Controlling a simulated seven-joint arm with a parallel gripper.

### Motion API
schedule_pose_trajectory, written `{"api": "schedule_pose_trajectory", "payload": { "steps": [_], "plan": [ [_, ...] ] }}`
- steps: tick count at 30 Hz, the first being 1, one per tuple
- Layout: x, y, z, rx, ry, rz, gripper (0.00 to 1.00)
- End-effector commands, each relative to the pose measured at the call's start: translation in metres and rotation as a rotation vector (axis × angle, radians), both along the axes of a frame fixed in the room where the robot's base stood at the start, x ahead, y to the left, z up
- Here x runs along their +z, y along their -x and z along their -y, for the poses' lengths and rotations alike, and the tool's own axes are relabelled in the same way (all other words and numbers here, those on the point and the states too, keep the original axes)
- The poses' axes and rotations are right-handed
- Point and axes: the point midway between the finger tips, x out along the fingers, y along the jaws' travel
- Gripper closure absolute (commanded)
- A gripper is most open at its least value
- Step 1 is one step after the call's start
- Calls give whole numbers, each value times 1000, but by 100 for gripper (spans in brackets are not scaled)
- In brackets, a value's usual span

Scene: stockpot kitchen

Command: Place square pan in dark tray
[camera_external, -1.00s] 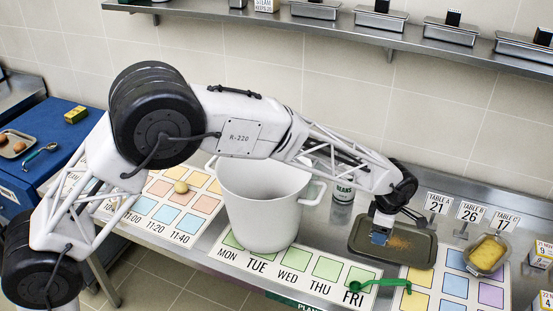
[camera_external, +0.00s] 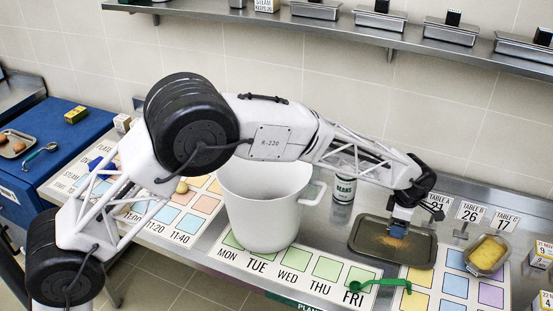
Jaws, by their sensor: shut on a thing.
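The dark tray (camera_external: 369,247) lies on the steel counter at the right, with brown crumbs spread on its floor. A small square pan (camera_external: 505,262) holding something yellow stands to the right of the tray, on the edge of the coloured mat, apart from my gripper. My gripper (camera_external: 398,223) points down over the back right part of the dark tray. It is shut on a small blue block (camera_external: 397,231), which is low over the tray floor; I cannot tell whether it touches. The fingertips are small and partly hidden.
A large white pot (camera_external: 262,205) stands left of the tray, under my arm. A green spoon (camera_external: 382,283) lies in front of the tray. Table signs (camera_external: 470,212) stand behind the pan, and boxes (camera_external: 543,252) are at the right edge.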

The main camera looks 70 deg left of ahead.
Motion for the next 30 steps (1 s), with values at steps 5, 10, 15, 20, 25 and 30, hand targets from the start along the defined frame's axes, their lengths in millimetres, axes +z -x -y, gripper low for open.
{"api": "schedule_pose_trajectory", "payload": {
  "steps": [5,10,15,20,25,30],
  "plan": [
    [-12,0,0,0,1,-2,64],
    [-29,0,0,0,0,0,64],
    [-35,0,0,0,0,0,64],
    [-34,0,0,0,0,0,64],
    [-37,0,0,0,0,0,64],
    [-38,0,0,0,0,0,16]
  ]
}}
